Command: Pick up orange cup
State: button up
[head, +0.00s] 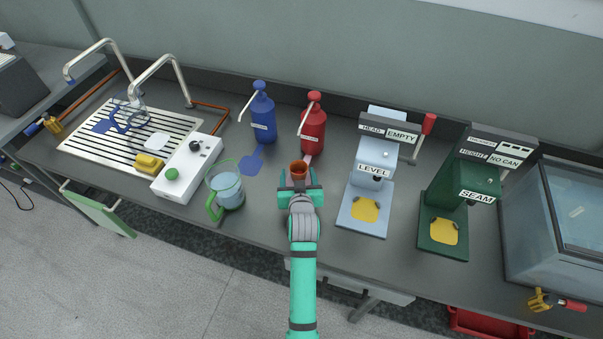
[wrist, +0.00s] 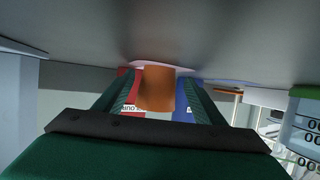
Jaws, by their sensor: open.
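The orange cup (head: 299,168) is a small, dark-orange cup at the middle of the counter, in front of the red bottle. My gripper (head: 299,178) is at the cup from the near side, with one finger to each side. In the wrist view the orange cup (wrist: 155,88) appears between the two green fingers (wrist: 155,105), with a gap visible on each side. My gripper is open and holds nothing. In the head view the lower part of the cup is hidden by my gripper.
The red bottle (head: 313,130) and blue bottle (head: 263,117) stand behind the cup. A clear jug with a green handle (head: 229,188) stands left. The light-blue machine (head: 375,165) stands close on the right, with the green machine (head: 440,210) beyond it.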

jog(key=shift+w+d+f, duration=0.1)
jog(key=shift+w+d, duration=0.15)
jog(key=c, duration=1.2)
